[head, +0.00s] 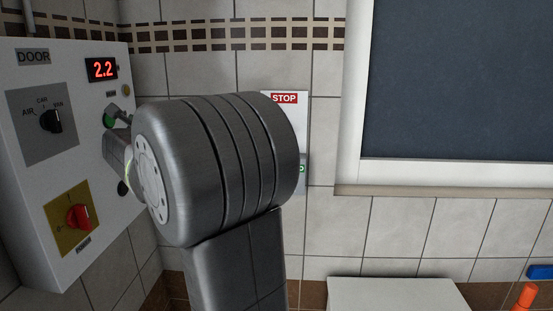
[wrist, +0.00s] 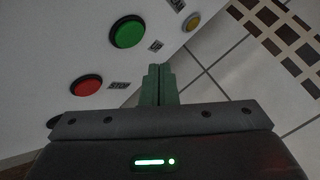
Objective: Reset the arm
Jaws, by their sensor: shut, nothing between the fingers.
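My gripper (wrist: 158,75) is shut and empty. Its green fingers are pressed together and point along the face of the white control panel (head: 30,190). In the wrist view the panel's green button (wrist: 127,32) and red button (wrist: 86,86) lie to the left of the fingers, apart from them in the picture. In the head view my arm stands in front of the panel's right edge and hides most of my gripper and part of the buttons. I cannot tell the exact gap between fingers and panel.
The panel has a red 2.2 display (head: 101,69), a black selector knob (head: 51,121) and a red knob (head: 78,217) on a yellow plate. A STOP box (head: 300,135) is on the tiled wall behind my arm. A white surface (head: 395,296) is at bottom right.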

